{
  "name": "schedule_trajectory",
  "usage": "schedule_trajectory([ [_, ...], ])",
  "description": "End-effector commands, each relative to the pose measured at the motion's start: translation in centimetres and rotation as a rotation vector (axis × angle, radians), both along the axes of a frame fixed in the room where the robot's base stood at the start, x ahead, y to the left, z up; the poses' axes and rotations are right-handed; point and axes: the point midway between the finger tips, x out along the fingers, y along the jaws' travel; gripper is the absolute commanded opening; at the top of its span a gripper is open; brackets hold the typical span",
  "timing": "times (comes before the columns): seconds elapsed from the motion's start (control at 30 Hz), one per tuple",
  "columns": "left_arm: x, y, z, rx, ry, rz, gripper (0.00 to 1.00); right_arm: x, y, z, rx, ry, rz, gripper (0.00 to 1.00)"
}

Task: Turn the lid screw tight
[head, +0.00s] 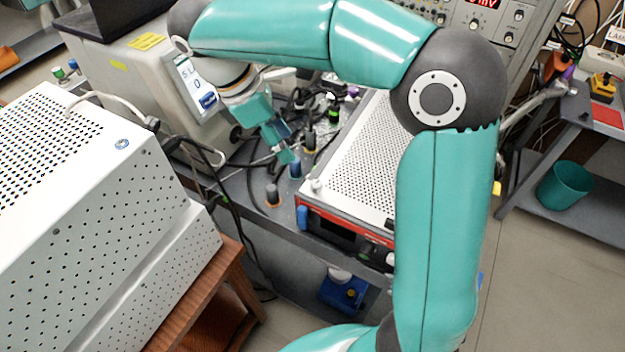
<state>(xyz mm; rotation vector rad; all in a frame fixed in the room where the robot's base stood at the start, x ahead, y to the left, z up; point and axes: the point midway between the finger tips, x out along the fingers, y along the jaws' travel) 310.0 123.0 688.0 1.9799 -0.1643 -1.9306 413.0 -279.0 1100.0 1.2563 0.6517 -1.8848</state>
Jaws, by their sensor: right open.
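My right gripper (287,143) is open. It hangs at the upper middle of the head view, over a crowded grey bench (238,187), its fingers pointing down and to the right. Its fingertips are close to a small upright blue-topped post (295,169); I cannot tell whether they touch it. A similar orange and dark post (272,194) stands nearer to me, apart from the gripper. I cannot make out for certain which part is the lid screw; it is too small or hidden. My left gripper is not in view.
A perforated metal unit with a red-edged front (341,226) stands right of the gripper, partly behind my right arm. A large white perforated housing (110,215) fills the left. Cables and several connectors crowd the bench behind the gripper. A grey instrument with a display (150,75) stands behind.

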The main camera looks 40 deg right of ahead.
Motion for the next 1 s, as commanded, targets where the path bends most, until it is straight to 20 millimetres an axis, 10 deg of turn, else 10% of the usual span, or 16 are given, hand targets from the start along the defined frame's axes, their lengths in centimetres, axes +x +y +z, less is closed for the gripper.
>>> schedule_trajectory([
  [0.6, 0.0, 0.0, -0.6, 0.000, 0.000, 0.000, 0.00, -2.8, -3.9, -11.3, 0.001, 0.003, -0.002, 0.50],
  [1.0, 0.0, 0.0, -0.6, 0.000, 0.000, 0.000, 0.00, -3.1, -4.3, -12.8, 0.001, -0.001, -0.001, 0.50],
])
